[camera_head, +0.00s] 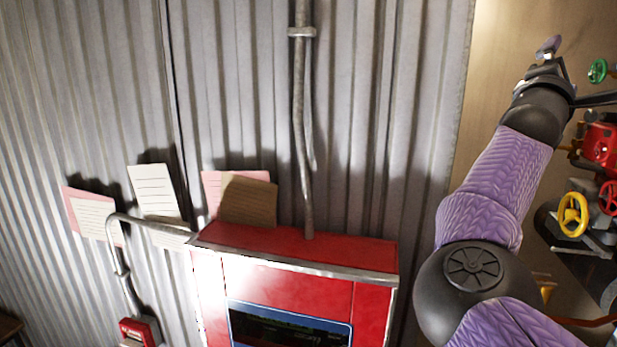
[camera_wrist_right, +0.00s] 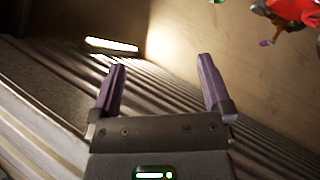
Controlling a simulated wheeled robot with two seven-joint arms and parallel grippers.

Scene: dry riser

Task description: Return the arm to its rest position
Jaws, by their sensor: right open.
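My right arm (camera_head: 497,190), in a purple knitted sleeve with black joints, reaches up along the right side of the head view. My right gripper (camera_head: 549,47) is at its far end, near the top right, beside the valves. In the right wrist view the right gripper (camera_wrist_right: 160,88) shows two purple fingers wide apart with nothing between them. Beyond them are corrugated metal and a tan wall. My left gripper is not in view.
A red cabinet (camera_head: 290,254) with a screen stands against the corrugated wall (camera_head: 235,90). At right are a green valve wheel (camera_head: 598,70), a yellow wheel (camera_head: 572,214) and red fittings (camera_head: 600,148) close to my right arm. A red box (camera_head: 140,331) is at lower left.

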